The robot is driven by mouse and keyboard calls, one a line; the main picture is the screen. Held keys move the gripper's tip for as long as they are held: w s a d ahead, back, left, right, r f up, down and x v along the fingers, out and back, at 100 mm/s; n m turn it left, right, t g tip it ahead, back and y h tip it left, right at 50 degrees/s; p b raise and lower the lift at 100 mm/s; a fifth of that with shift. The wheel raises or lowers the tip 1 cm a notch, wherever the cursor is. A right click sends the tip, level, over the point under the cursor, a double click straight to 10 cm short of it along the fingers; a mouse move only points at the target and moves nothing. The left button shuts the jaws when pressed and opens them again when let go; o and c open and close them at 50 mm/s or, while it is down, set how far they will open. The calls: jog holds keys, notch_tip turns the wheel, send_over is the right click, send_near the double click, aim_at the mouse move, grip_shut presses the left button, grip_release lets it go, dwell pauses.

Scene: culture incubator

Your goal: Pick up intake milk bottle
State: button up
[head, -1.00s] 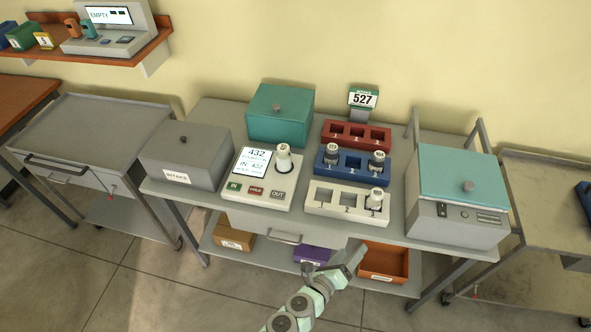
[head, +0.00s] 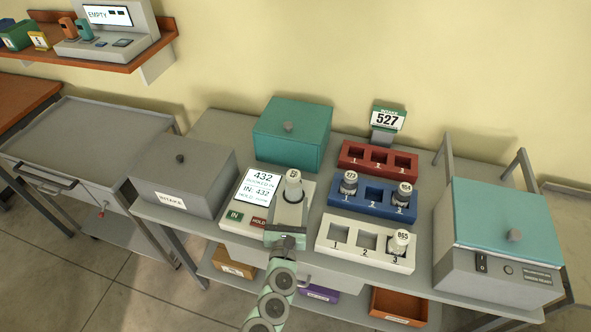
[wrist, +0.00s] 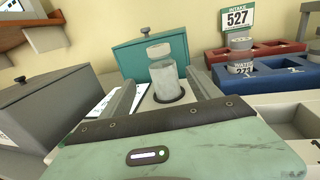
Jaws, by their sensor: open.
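A white-capped bottle (head: 293,184) stands upright in the round well of the booking device (head: 240,222). The device's screen reads "432" and "IN: 432". The number on this bottle's cap is too small to read. My gripper (head: 291,204) is low over the device with its jaws open, reaching toward the bottle from the front. In the wrist view the clear bottle (wrist: 163,78) stands between the two finger lines, toward their far ends, with a gap on each side. I cannot tell how far the fingertips reach past it.
Right of the device are red (head: 378,160), blue (head: 371,197) and white (head: 366,243) racks; the blue holds two bottles, the white one. A grey intake box (head: 183,178) is left, a teal box (head: 292,134) behind, a teal-lidded unit (head: 497,245) right.

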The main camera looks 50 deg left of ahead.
aim_at(291, 190)
jog(key=shift+b+x, duration=0.5)
jog(key=shift+x, duration=1.85)
jog(key=shift+f+b+x, duration=0.2)
jog(key=shift+b+x, duration=0.2)
jog(key=shift+x, duration=0.55)
jog(key=shift+f+b+x, duration=0.15)
jog(key=shift+b+x, duration=0.25)
jog(key=shift+x, duration=0.55)
jog(key=shift+f+b+x, duration=0.2)
jog(key=shift+b+x, duration=0.2)
jog(key=shift+x, duration=0.55)
jog(key=shift+w+a+r, duration=0.1)
jog(key=shift+w+a, duration=0.05)
jog(key=shift+w, duration=0.3)
grip_shut()
